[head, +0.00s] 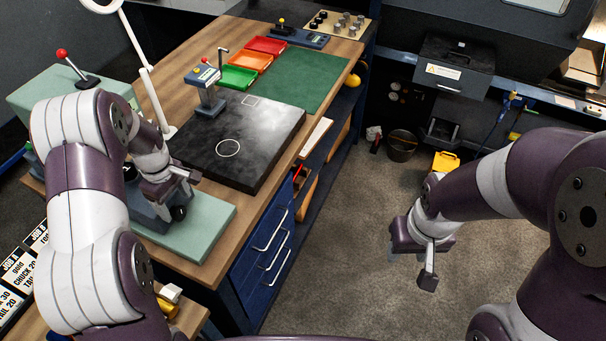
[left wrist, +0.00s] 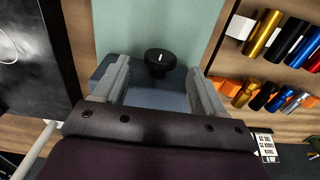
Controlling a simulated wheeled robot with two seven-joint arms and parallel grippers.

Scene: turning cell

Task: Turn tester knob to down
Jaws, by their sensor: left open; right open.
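The tester (head: 143,211) is a blue-grey box on a pale green base (head: 207,228) at the near left of the wooden bench. Its round black knob (head: 179,212) faces right, just below my left gripper (head: 172,190). In the left wrist view the knob (left wrist: 160,64) lies ahead of and between the two open, parallel fingers. It bears a small white mark; which way it points on the tester, I cannot tell. The fingers look apart from the knob. My right gripper (head: 420,262) is open and empty over the floor. My left arm hides part of the tester.
A dark surface plate (head: 270,150) with a small gauge stand (head: 206,92) lies behind the tester. A white lamp arm (head: 152,95) rises beside it. The left wrist view shows coloured cylinders (left wrist: 262,32) to the right.

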